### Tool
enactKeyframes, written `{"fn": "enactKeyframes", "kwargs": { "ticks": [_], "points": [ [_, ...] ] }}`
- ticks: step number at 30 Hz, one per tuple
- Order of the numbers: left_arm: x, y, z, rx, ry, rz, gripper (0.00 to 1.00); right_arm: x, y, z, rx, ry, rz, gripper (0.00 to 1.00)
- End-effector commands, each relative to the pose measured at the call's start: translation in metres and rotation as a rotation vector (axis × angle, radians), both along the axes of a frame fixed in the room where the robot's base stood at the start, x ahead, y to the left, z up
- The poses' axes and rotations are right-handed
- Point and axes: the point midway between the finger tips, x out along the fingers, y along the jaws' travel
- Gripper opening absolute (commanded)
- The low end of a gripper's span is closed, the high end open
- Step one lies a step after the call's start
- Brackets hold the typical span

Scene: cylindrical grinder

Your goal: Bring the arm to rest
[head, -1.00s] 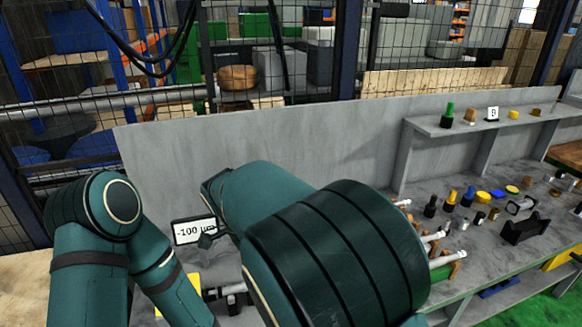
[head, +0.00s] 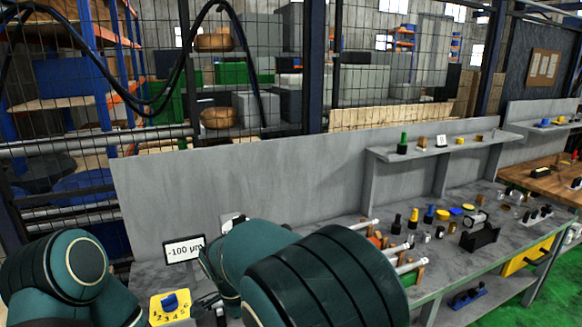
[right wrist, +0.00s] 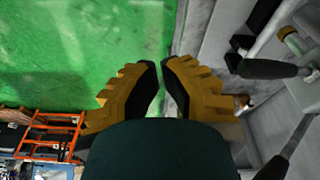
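My right arm (head: 325,280) fills the lower middle of the head view, in front of the grey bench (head: 270,180). Its gripper is hidden there. In the right wrist view the right gripper (right wrist: 162,85) shows two yellow ridged fingers with black pads. The tips are close together with a narrow gap and nothing visible between them. Green floor and a grey surface lie beyond the fingers. My left arm (head: 65,275) is bent at the lower left of the head view, and its gripper is out of the picture.
A "-100 µm" display (head: 184,249) and a yellow numbered dial box (head: 170,306) stand close to my right arm. White-tipped rods (head: 395,250) lie just right of it. Several small parts and a black holder (head: 479,238) are farther right. Green floor (head: 515,312) is clear at lower right.

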Motion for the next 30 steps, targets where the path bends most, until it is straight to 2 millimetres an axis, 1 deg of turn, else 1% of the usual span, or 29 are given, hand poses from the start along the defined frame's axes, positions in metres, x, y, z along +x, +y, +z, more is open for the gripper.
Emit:
{"fn": "enactKeyframes", "kwargs": {
  "ticks": [1, 5, 6, 8, 9, 11, 12, 15, 18, 21, 24, 27, 30],
  "points": [
    [0.001, -0.001, -0.007, 0.000, 0.000, -0.001, 0.54, 0.002, -0.014, -0.023, 0.015, 0.026, 0.022, 0.00],
    [0.001, -0.001, -0.018, 0.001, 0.000, -0.001, 0.54, 0.001, -0.040, -0.074, 0.072, 0.079, 0.120, 0.00],
    [0.001, -0.001, -0.022, 0.002, 0.001, -0.001, 0.54, -0.001, -0.050, -0.092, 0.094, 0.094, 0.154, 0.00],
    [0.000, -0.001, -0.028, 0.002, 0.002, -0.001, 0.54, -0.006, -0.065, -0.121, 0.132, 0.115, 0.211, 0.00],
    [0.000, -0.002, -0.033, 0.003, 0.003, -0.002, 0.54, -0.010, -0.077, -0.141, 0.161, 0.126, 0.250, 0.00],
    [-0.001, -0.002, -0.041, 0.004, 0.004, -0.002, 0.54, -0.020, -0.093, -0.171, 0.206, 0.136, 0.315, 0.00],
    [-0.001, -0.002, -0.046, 0.004, 0.005, -0.002, 0.54, -0.028, -0.104, -0.191, 0.238, 0.138, 0.358, 0.00],
    [-0.001, -0.002, -0.059, 0.005, 0.007, -0.004, 0.54, -0.051, -0.126, -0.233, 0.309, 0.121, 0.464, 0.00],
    [-0.001, -0.003, -0.071, 0.007, 0.008, -0.004, 0.54, -0.075, -0.146, -0.266, 0.366, 0.080, 0.562, 0.00],
    [-0.002, -0.003, -0.083, 0.009, 0.010, -0.004, 0.54, -0.101, -0.161, -0.291, 0.402, 0.025, 0.653, 0.00],
    [-0.003, -0.004, -0.093, 0.009, 0.013, -0.005, 0.54, -0.123, -0.173, -0.307, 0.413, -0.032, 0.728, 0.00],
    [-0.003, -0.004, -0.100, 0.011, 0.013, -0.006, 0.54, -0.138, -0.181, -0.315, 0.408, -0.082, 0.785, 0.00],
    [-0.003, -0.005, -0.103, 0.010, 0.014, -0.006, 0.54, -0.147, -0.185, -0.317, 0.398, -0.112, 0.821, 0.00]
  ]
}}
